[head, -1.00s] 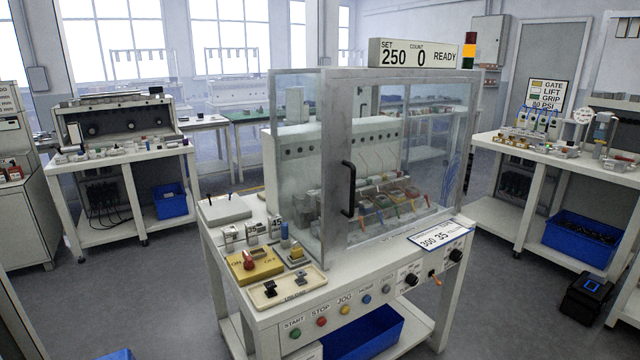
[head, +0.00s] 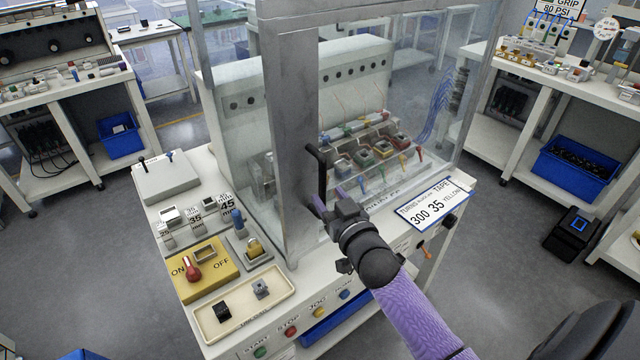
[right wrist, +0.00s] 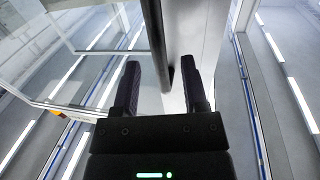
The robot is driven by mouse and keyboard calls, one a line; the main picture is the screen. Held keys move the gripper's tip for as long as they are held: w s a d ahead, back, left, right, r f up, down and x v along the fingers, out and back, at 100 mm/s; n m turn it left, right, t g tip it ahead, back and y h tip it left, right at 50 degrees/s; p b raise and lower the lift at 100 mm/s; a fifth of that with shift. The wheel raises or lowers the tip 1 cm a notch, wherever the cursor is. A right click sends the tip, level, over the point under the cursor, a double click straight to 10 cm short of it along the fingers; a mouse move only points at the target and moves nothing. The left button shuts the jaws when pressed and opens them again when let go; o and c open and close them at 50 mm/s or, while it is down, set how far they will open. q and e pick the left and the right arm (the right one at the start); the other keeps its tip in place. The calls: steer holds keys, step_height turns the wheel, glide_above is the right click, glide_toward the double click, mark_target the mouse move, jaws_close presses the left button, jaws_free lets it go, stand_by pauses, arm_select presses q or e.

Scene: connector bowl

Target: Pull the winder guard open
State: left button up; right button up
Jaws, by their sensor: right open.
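The winder guard is a clear-panelled box with a grey frame (head: 290,110) over the winder. Its black bar handle (head: 322,172) stands upright on the front frame post, and the guard looks closed. My right gripper (head: 328,203) is at the lower part of the handle, its fingers partly hidden in the head view. In the right wrist view the two fingers (right wrist: 162,82) are apart. The handle (right wrist: 156,45) runs down between them, closer to the right finger; whether it touches is unclear. My left gripper is not in view.
A sign card (head: 432,203) lies right of my right arm. A blue bin (head: 575,168) sits under the right bench.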

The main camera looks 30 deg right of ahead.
mark_target(324, 190)
steer(key=shift+w+d, duration=0.15)
steer(key=shift+w, duration=0.85)
steer(key=shift+w+d, duration=0.15)
steer(key=shift+w, duration=0.8)
jaws_close()
steer(key=shift+f, duration=0.1)
